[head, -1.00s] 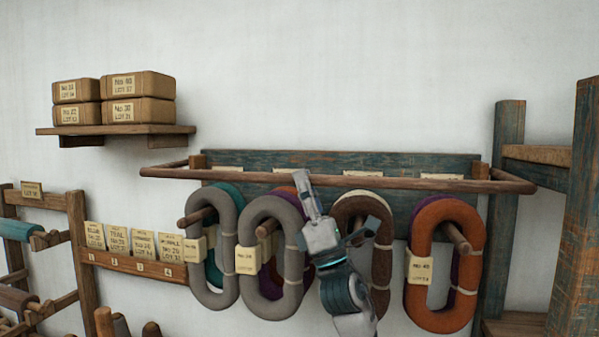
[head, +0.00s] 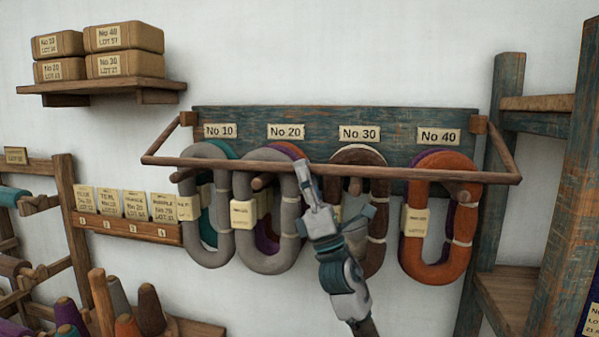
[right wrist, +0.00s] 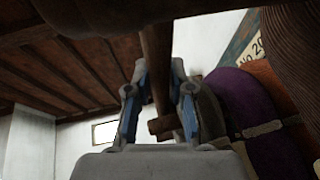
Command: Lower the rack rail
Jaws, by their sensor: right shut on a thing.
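The rack rail (head: 400,173) is a long brown wooden bar on two side arms, hinged at the ends of a teal board (head: 253,120). It crosses in front of the upper parts of the hanging skeins, below the labels No 10, No 20, No 30 and No 40. My right gripper (head: 306,174) is shut on the rail between the No 20 and No 30 labels. In the right wrist view the rail (right wrist: 157,60) runs between its two fingers. My left gripper is not in view.
Grey skeins (head: 242,240), a brown skein (head: 376,230) and an orange skein (head: 414,190) hang on pegs close behind the rail. A shelf (head: 100,88) with paper packs is upper left. Spools and cones (head: 148,310) stand lower left. A post frame (head: 500,150) stands right.

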